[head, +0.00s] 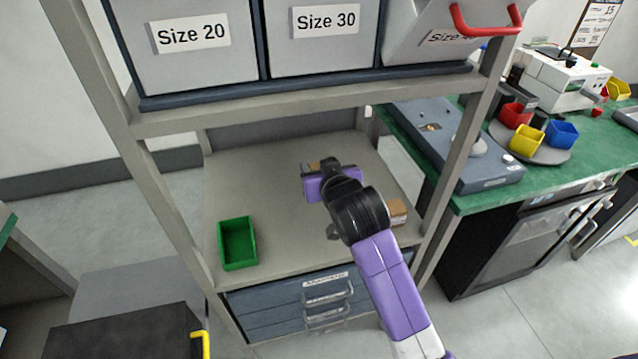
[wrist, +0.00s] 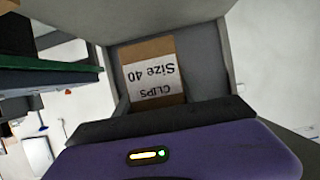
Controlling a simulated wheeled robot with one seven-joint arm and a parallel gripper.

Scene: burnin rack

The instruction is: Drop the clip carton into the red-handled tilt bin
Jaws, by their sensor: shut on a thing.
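The clip carton (wrist: 152,72), brown with a white label reading "CLIPS Size 40", appears upside down in the wrist view, just beyond my purple gripper body. In the head view only a small brown part of the carton (head: 313,166) shows past my gripper (head: 309,171), which is shut on it above the rack's middle shelf. The fingertips are mostly hidden there by the gripper body. The red-handled tilt bin (head: 425,38) is at the top right of the rack, tipped forward; its label is partly covered by the red handle (head: 487,30), and its inside is not visible.
Closed bins labelled Size 20 (head: 192,60) and Size 30 (head: 322,40) stand left of it. A green open bin (head: 238,243) and another brown box (head: 398,211) are on the middle shelf (head: 285,235). Rack posts (head: 465,150) flank the shelf. A green bench (head: 470,200) is right.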

